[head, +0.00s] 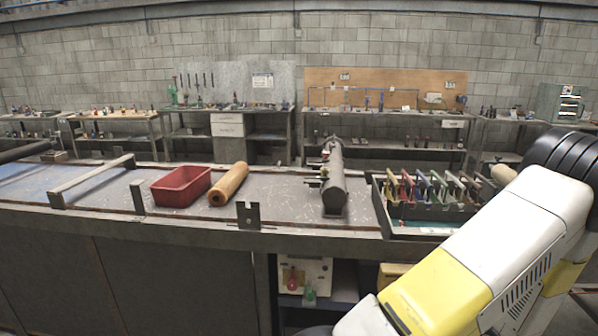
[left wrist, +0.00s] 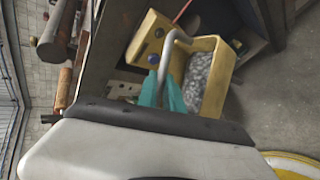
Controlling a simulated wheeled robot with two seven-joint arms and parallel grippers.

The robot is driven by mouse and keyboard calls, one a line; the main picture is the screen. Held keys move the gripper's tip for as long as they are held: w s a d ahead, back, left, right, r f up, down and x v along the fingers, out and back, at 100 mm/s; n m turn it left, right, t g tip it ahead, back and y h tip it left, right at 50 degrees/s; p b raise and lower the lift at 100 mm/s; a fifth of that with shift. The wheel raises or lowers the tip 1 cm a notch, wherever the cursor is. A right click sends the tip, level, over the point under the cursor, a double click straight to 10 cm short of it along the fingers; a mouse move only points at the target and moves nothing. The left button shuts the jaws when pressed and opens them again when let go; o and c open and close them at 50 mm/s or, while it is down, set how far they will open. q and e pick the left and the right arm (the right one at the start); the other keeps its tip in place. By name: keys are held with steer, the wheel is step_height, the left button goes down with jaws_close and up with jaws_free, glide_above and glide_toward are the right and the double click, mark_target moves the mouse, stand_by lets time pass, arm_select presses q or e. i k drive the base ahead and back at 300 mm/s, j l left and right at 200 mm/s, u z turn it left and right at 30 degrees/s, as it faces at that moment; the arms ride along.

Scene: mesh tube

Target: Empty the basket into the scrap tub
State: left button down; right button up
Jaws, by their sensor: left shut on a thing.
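A yellow basket (left wrist: 208,80) with grey pieces inside shows in the left wrist view, which is rolled sideways. A bent grey handle (left wrist: 171,42) rises from it. My left gripper (left wrist: 160,72) has teal fingers shut on this handle. In the head view, a yellow patch (head: 394,272) shows below the bench, partly behind my arm; I cannot tell if it is the basket. A red tub (head: 181,186) stands on the bench, left of centre; its inside is only partly visible. My right gripper is in neither view.
On the bench (head: 280,205), a tan roll (head: 229,184) lies beside the red tub. A dark grey tube (head: 334,180) lies further right, then a tool rack (head: 430,195). A small upright bracket (head: 249,216) stands at the front edge. A white box (head: 304,272) sits below.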

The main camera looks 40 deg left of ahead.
mark_target(178, 188)
steer(key=k+j+u, duration=0.25)
steer(key=k+j, duration=0.15)
steer(key=j, duration=0.2)
steer(key=k+j+u, duration=0.1)
steer(key=j, duration=0.25)
steer(key=k+j+u, duration=0.1)
steer(key=k+j, duration=0.15)
steer(key=k+j+u, duration=0.2)
steer(key=j, duration=0.8)
steer(key=j+u, duration=0.2)
steer(key=j, duration=0.85)
